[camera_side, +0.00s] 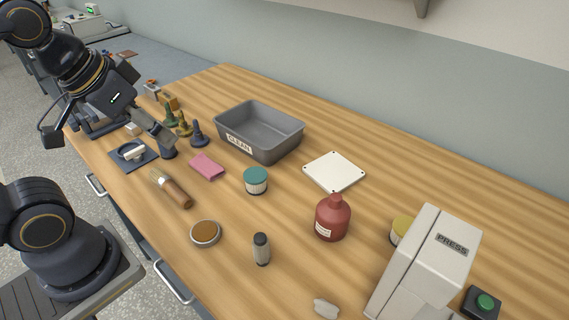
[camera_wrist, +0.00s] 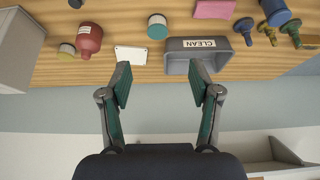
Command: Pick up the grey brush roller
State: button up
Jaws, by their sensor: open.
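A small upright cylinder with a grey body and dark top (camera_side: 261,250) stands on the near part of the table; it looks like the grey brush roller, though I cannot be sure. A dark piece of it may show at the top edge of the wrist view (camera_wrist: 76,3).
A grey bin marked CLEAN (camera_side: 285,144), pink cloth (camera_side: 206,166), teal-lidded jar (camera_side: 256,181), brush (camera_side: 172,190), round tin (camera_side: 205,233), red bottle (camera_side: 332,219) and white press (camera_side: 425,265) stand around. A white plate (camera_side: 334,172) lies at the back. Bare wood surrounds the cylinder.

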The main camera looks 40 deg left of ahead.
jog(key=w+d+r+n+g+h, duration=0.2)
jog(key=d+n+g+h, duration=0.5)
jog(key=n+g, duration=0.15)
jog(key=w+a+r+n+g+h, duration=0.1)
jog(key=w+r+n+g+h, duration=0.2)
jog(key=w+n+h, duration=0.45)
jog(key=m+h, duration=0.2)
send_near(261, 245)
jog(key=w+a+f, duration=0.1)
jog(key=a+f, duration=0.1)
jog(key=a, duration=0.1)
jog(key=shift+w+g, duration=0.25)
jog(key=shift+w, duration=0.1)
jog(key=shift+d+f, duration=0.2)
jog(key=shift+f, duration=0.1)
jog(key=x, duration=1.1)
jog(key=shift+s+d+r, duration=0.1)
jog(key=shift+d+r, duration=0.05)
jog(key=shift+d, duration=0.25)
grip_shut()
